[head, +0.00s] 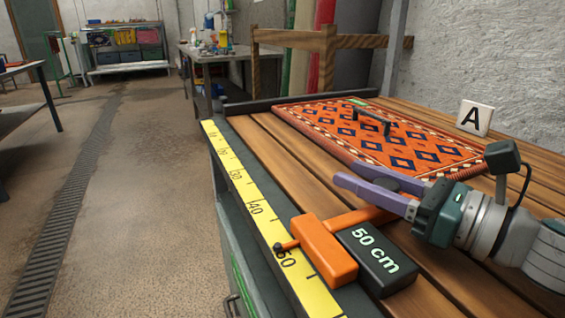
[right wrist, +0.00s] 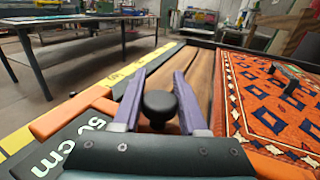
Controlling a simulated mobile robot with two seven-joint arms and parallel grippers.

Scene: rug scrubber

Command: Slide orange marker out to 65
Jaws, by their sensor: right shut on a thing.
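The orange marker (head: 323,250) lies across the yellow tape scale (head: 247,200), by a partly covered number that looks like 50. In the right wrist view the marker (right wrist: 70,112) and plate (right wrist: 75,148) are at the left. My right gripper (head: 345,173) is low over the planks at the bar's far end. My left gripper is not in view.
A patterned orange rug (head: 375,135) with a black handle (head: 371,120) lies on the plank table behind my right gripper. A white "A" block (head: 475,117) stands at the rug's right. Open floor (head: 150,200) lies left of the table.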

